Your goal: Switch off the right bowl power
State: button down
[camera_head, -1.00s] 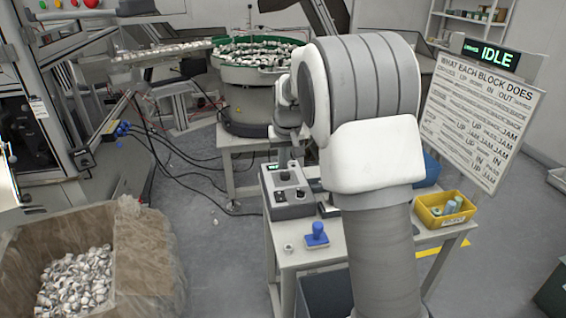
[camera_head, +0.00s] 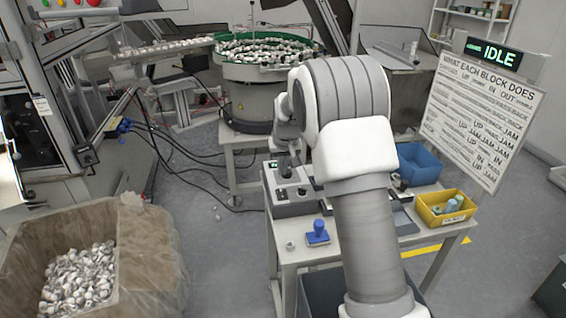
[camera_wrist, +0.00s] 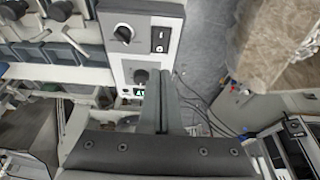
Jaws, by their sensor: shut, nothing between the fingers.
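A grey control box (camera_head: 291,189) with dark knobs and a small green display stands on the small table. In the wrist view the box panel (camera_wrist: 143,56) shows a black rocker switch (camera_wrist: 160,38) marked I and O, beside a large knob (camera_wrist: 124,33). A second knob (camera_wrist: 141,76) and the green display (camera_wrist: 138,92) lie nearer my gripper. My gripper (camera_wrist: 160,82) is shut and empty, its fingers over the panel and in line with the switch. I cannot tell whether they touch the panel. A feeder bowl (camera_head: 235,74) with a green rim stands behind the box.
A blue-handled stamp (camera_head: 318,232), a blue bin (camera_head: 418,163) and a yellow bin (camera_head: 441,219) are on the table. A large lined carton (camera_head: 145,245) of caps stands at left.

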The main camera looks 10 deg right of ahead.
aim_at(282, 194)
jog(key=x, duration=0.8)
jog(key=shift+s+f, duration=0.1)
jog(key=shift+s, duration=0.3)
jog(key=shift+w+f+b, duration=0.1)
jog(key=shift+f+b, duration=0.15)
jog(key=shift+b, duration=0.15)
jog(key=shift+f, duration=0.1)
jog(key=shift+s, duration=0.9)
